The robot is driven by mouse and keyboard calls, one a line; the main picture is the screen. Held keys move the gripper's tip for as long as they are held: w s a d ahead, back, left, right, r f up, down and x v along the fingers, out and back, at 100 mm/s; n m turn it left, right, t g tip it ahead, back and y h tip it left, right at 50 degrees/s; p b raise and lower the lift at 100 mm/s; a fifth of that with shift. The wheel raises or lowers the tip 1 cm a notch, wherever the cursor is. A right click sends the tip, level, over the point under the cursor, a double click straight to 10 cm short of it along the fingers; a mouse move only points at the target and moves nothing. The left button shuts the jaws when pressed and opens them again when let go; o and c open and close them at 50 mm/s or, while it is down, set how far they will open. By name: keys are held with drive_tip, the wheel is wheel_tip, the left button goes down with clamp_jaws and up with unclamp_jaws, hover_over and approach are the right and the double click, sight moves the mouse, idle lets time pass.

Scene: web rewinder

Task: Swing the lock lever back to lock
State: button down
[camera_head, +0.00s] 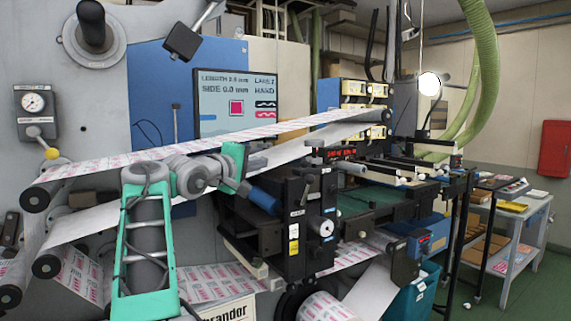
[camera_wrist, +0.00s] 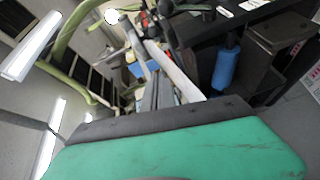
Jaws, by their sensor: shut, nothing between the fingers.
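A blue cylindrical handle (camera_head: 265,199) sticks out at the left of the black machine unit, and I take it to be the lock lever's grip. It also shows in the wrist view (camera_wrist: 226,65), hanging beside a dark bracket, right of centre. My gripper (camera_head: 245,188) is at the end of my green and grey arm, close to the left of the handle in the head view. It is shut and holds nothing. I cannot tell whether it touches the handle. The lever's pivot and its locked or unlocked position are not clear.
The printed web (camera_head: 225,140) runs just above my wrist. A black side plate (camera_head: 294,222) with a dial (camera_head: 322,227) stands right of the handle. A screen (camera_head: 237,100) is behind. A side table (camera_head: 515,215) stands at the far right, with open green floor nearby.

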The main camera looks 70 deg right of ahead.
sight(310, 162)
drive_tip(key=s+d+f+p, duration=0.1)
drive_tip(key=s+d+p, duration=0.2)
drive_tip(key=s+d, duration=0.3)
drive_tip(key=d, duration=0.3)
drive_tip(key=shift+d+f, duration=0.15)
drive_tip(key=shift+d, duration=0.15)
drive_tip(key=shift+s, duration=0.1)
drive_tip(key=shift+s, duration=0.15)
